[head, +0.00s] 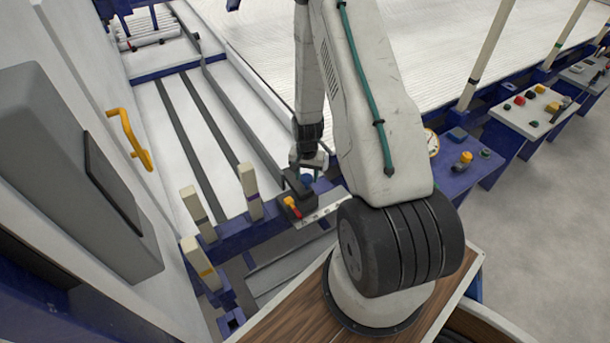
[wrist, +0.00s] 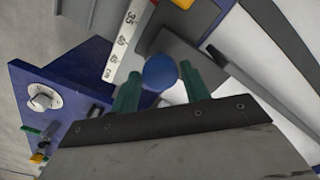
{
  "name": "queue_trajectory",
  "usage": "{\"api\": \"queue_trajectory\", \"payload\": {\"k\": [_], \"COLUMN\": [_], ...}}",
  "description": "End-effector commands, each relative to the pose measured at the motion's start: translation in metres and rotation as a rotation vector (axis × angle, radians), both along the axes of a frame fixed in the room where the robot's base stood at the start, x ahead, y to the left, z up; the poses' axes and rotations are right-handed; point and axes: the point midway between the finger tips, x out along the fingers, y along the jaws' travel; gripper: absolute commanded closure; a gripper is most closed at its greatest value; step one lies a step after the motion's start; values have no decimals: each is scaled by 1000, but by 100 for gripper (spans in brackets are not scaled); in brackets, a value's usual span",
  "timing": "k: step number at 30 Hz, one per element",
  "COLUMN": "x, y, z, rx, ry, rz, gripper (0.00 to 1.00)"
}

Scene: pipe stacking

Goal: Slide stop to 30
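The stop is a dark block (head: 294,208) with a red and yellow lever (head: 291,204) on the blue crossbar, beside the white scale (head: 322,211). A round blue knob (wrist: 160,72) on the stop lies between the green fingertips of my gripper (wrist: 159,77). In the head view my gripper (head: 303,178) is low over the stop, partly hidden by my arm. I cannot tell whether the fingers press on the knob or stand just beside it. The scale also shows in the wrist view (wrist: 122,45), with 35 readable; a pointer against it is not clear.
Pale posts (head: 250,190) stand on the crossbar to the left. A cabinet with a yellow handle (head: 130,138) is at the far left. Control panels (head: 525,115) stand on the right.

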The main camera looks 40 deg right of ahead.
Motion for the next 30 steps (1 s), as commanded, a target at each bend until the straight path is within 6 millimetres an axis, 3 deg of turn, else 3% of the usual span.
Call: {"api": "queue_trajectory", "payload": {"k": [11,24,30], "x": [1,1,0], "y": [1,0,1], "z": [3,68,78], "rx": [-1,-2,0], "ry": [-1,-2,0], "rz": [3,3,2], "gripper": [39,39,39]}}
